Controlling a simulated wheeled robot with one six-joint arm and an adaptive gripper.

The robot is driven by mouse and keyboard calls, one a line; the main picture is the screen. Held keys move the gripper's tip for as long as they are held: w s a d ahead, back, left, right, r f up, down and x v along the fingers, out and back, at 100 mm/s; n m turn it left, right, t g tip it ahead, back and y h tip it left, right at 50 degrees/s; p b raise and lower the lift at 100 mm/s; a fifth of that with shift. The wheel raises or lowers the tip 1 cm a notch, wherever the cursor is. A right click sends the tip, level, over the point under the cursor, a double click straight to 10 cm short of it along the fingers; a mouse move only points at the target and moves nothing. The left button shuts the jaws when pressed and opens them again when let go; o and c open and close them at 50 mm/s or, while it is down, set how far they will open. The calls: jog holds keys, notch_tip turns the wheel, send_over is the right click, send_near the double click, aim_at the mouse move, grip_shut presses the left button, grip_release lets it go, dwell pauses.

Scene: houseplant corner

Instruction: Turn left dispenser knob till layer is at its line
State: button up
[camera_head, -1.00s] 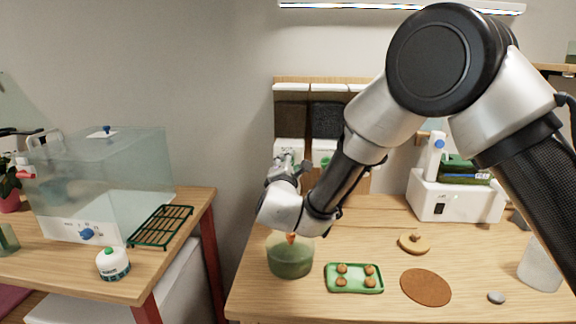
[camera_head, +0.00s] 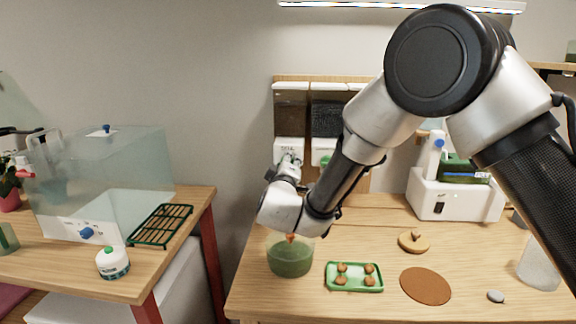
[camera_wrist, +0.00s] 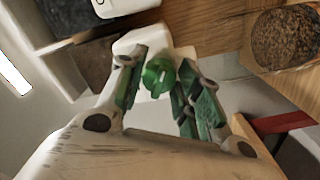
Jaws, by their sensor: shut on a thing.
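The left dispenser (camera_head: 290,109) stands against the back wall, a hopper with dark fill above a white lower body. Its green knob (camera_wrist: 158,76) sits between the two green-padded fingers of my gripper (camera_wrist: 160,85), which is shut on it. In the head view my gripper (camera_head: 288,165) is in front of the dispenser's white body, and the knob is hidden there. A greenish clear jar (camera_head: 290,262) stands below my wrist. In the wrist view brown grains show in a round vessel (camera_wrist: 286,38). I cannot read the layer against a line.
A second dispenser (camera_head: 328,118) stands close at right. A green tray (camera_head: 355,288) with several brown pieces, a brown disc (camera_head: 426,286) and a white machine (camera_head: 455,203) are on the table. A clear tank (camera_head: 105,170) and green rack (camera_head: 160,226) are on the left table.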

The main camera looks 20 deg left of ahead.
jog(key=m, duration=1.1)
jog(key=shift+a+f, duration=0.1)
jog(key=shift+f, duration=0.15)
jog(key=shift+m, duration=0.4)
jog(key=o, duration=1)
jog(key=shift+r, duration=0.1)
jog(key=shift+s, duration=0.15)
jog(key=v, duration=1.1)
jog(key=shift+s, duration=0.4)
